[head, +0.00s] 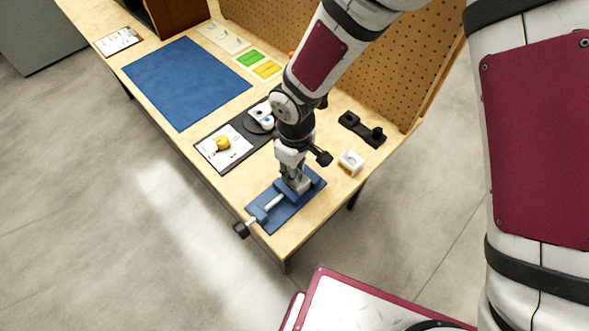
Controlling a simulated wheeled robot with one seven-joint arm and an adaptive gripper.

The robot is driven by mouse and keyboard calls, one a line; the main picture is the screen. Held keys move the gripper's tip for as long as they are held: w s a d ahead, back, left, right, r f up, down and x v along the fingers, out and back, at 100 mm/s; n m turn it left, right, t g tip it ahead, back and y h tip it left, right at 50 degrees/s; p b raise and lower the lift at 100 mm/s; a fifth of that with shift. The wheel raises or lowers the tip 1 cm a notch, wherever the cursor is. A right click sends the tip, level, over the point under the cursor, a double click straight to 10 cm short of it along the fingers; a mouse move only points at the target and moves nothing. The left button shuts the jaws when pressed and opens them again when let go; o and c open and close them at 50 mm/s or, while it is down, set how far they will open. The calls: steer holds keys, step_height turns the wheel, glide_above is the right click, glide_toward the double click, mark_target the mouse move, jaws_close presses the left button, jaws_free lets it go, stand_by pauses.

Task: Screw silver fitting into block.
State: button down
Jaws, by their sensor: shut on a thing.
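My gripper (292,167) points down over the blue vise (265,215) near the front corner of the table. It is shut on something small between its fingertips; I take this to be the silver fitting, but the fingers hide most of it. A light grey block (299,184) sits at the vise, directly below the fingers. The fingers and wrist cover the top of the block, so I cannot tell how far the fitting sits in it.
A white block (350,162) and a black holder (362,130) stand right of my gripper. A pegboard (370,80) rises behind.

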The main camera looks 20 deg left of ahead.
steer(key=c, duration=0.7)
jaws_free()
steer(key=shift+r+p, duration=1.7)
steer(key=shift+r, duration=1.8)
